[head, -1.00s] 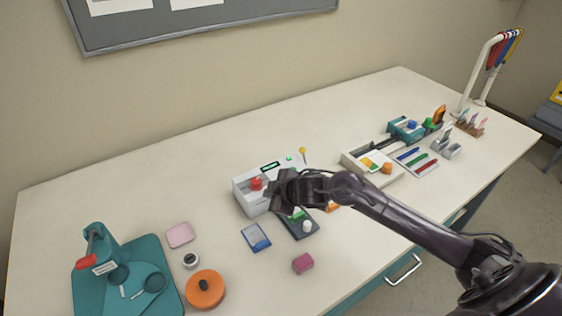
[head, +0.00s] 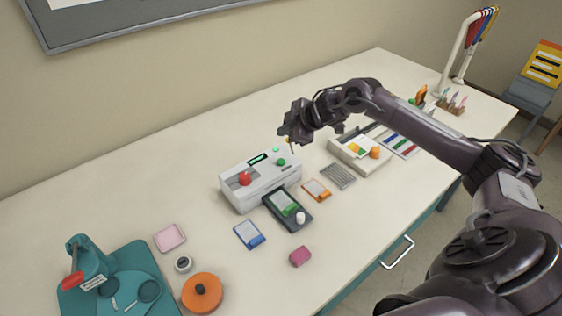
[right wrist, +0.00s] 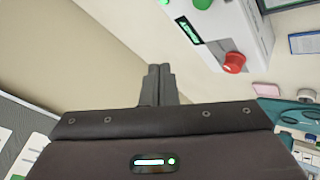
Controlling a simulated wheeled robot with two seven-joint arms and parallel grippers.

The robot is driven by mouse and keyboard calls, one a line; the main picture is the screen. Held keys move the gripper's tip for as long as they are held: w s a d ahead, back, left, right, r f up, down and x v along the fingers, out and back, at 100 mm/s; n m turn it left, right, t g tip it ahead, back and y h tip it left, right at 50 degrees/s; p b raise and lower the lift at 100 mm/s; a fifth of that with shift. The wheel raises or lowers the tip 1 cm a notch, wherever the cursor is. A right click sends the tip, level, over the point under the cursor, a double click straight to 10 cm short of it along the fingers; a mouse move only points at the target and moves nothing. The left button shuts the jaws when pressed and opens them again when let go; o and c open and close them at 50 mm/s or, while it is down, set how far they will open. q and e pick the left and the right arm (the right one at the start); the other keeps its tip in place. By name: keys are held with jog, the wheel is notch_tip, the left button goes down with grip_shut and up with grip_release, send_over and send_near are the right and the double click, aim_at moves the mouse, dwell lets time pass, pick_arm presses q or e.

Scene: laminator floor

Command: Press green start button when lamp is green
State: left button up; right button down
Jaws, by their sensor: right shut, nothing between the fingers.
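The white laminator (head: 243,193) stands mid-table. On its top are a red knob (head: 245,178), a dark display (head: 258,159) with green text, a green start button (head: 281,161) and a small lamp (head: 276,150) lit green. My right gripper (head: 288,139) is shut and empty, raised behind and slightly right of the button, apart from it. In the right wrist view, the shut fingers (right wrist: 160,84) point toward the wall and table; the red knob (right wrist: 234,62), display (right wrist: 188,30) and part of the green button (right wrist: 202,3) show at upper right. My left gripper is not in view.
A dark tray with a card and white knob (head: 300,217) lies before the laminator. Blue (head: 249,234) and orange (head: 317,190) cards and a pink block (head: 300,256) lie nearby. A white organizer (head: 362,160) stands right, under my right arm. A teal punch (head: 90,264) stands front left.

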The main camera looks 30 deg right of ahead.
jog(key=b, duration=0.6)
send_over(284, 163)
notch_tip(284, 163, down, 8)
jog(key=shift+r, duration=0.15)
jog(key=shift+d+f+b, duration=0.1)
jog(key=shift+f+b, duration=0.2)
dwell(1.3)
jog(key=shift+f, duration=0.4)
